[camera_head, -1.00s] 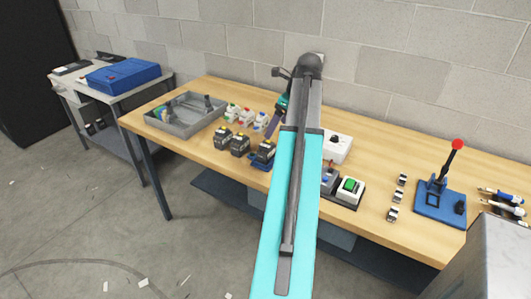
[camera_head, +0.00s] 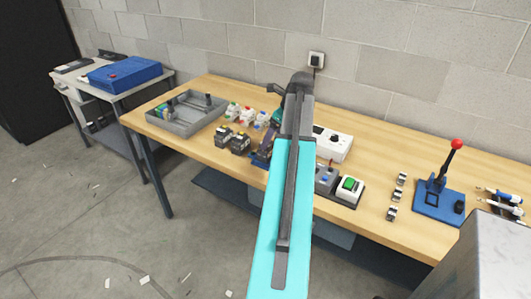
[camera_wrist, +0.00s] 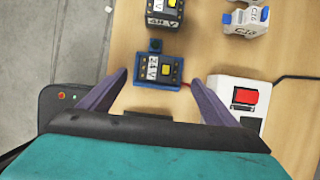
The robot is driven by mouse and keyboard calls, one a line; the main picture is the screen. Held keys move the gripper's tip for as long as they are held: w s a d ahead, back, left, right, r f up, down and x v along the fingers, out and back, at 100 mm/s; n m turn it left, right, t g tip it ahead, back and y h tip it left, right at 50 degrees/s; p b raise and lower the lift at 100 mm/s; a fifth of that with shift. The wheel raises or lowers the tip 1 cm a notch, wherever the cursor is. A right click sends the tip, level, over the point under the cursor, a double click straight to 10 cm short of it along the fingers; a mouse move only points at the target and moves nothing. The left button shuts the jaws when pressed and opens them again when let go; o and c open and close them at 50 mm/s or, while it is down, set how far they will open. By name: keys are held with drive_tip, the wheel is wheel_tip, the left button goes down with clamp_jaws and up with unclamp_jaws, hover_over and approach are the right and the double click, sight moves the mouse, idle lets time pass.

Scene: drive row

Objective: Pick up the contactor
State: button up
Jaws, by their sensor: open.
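A dark contactor (camera_wrist: 158,69) marked 24 V, with a yellow square on top, sits in a blue holder (camera_wrist: 139,79) in the wrist view. My gripper (camera_wrist: 160,80) is open, its two purple fingers on either side of this contactor in the picture, nothing held. I cannot tell the height gap. In the head view the blue holder (camera_head: 259,162) is partly hidden by my arm. Two similar dark blocks with yellow squares stand left of it, one at the left (camera_head: 222,136) and one nearer (camera_head: 239,144); a block marked 48 V (camera_wrist: 164,11) shows beyond the holder in the wrist view.
White breakers (camera_head: 247,115) stand behind the blocks, and a grey tray (camera_head: 185,131) lies to the left. A white box with a red switch (camera_wrist: 236,97) is close to the right finger. A green-button box (camera_head: 349,188) and a blue press (camera_head: 440,203) are farther right.

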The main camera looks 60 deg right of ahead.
drive_tip(key=shift+x, duration=1.1)
drive_tip(key=shift+p+x, duration=0.85)
drive_tip(key=shift+x, duration=1.7)
drive_tip(key=c, duration=1.4)
drive_tip(key=shift+r, duration=0.2)
drive_tip(key=shift+r+b, duration=0.9)
drive_tip(key=shift+r, duration=3.95)
drive_tip(key=shift+w+a, duration=0.1)
drive_tip(key=shift+a, duration=0.05)
